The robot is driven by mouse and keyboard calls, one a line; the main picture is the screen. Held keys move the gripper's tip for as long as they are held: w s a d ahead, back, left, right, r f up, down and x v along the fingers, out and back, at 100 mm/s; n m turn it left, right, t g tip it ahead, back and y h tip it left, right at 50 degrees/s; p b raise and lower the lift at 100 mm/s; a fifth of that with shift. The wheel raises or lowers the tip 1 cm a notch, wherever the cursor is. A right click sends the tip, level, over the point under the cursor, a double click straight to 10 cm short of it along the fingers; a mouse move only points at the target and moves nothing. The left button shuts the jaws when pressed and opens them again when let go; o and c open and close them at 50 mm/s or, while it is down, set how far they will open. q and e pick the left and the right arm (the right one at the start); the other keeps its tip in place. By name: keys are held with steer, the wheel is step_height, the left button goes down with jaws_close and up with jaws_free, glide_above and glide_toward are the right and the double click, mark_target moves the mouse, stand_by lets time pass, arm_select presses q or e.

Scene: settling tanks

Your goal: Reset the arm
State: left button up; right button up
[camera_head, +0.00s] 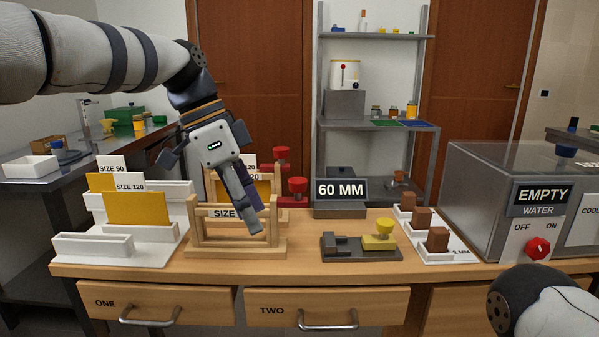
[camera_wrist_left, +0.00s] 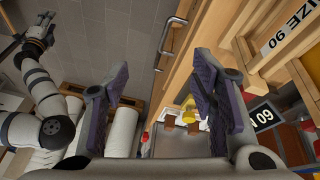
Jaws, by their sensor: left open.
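My left arm comes in from the left, across the top of the head view, and bends down. My left gripper (camera_head: 254,218) points down in front of the wooden frame labelled SIZE (camera_head: 193,235) and partly covers it. In the left wrist view, the two purple-padded fingers of the left gripper (camera_wrist_left: 165,85) are spread with nothing between them. I cannot tell whether the gripper touches the frame. Part of my right arm shows at the lower right of the head view. My right gripper (camera_wrist_left: 38,38) is small at the upper left of the left wrist view; its jaws are unclear.
A white rack with yellow plates (camera_head: 137,208) stands left on the wooden bench. A 60 MM display (camera_head: 341,190), a dark fixture with a yellow knob (camera_head: 379,240), a white tray with brown blocks (camera_head: 462,255) and a water tank (camera_head: 480,180) stand right. Drawers (camera_head: 327,300) line the front.

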arm_select(q)
step_height(320, 180, down, 16)
steer(key=n, duration=0.3)
steer(key=s+a+f+n+g+y, duration=0.1)
steer(key=s+a+f+n, duration=0.15)
steer(key=s+f, duration=0.6)
steer(key=s+a+f+n, duration=0.1)
steer(key=s+f+n, duration=0.35)
steer(key=f, duration=0.75)
steer(key=s+a+f+n+y, duration=0.1)
steer(key=s+a+f, duration=0.15)
steer(key=s, duration=0.55)
steer(key=s+a+f+n+y, duration=0.15)
steer(key=s+f, duration=0.25)
steer(key=s, duration=0.4)
steer(key=s+a+r+n, duration=0.1)
steer(key=s+a, duration=0.2)
steer(key=s, duration=0.4)
steer(key=s+a+r+n+g, duration=0.1)
steer(key=s+a, duration=0.3)
steer(key=s, duration=0.4)
steer(key=shift+n+y, duration=0.35)
arm_select(e)
steer(key=shift+w+r, duration=0.1)
steer(key=shift+w, duration=0.1)
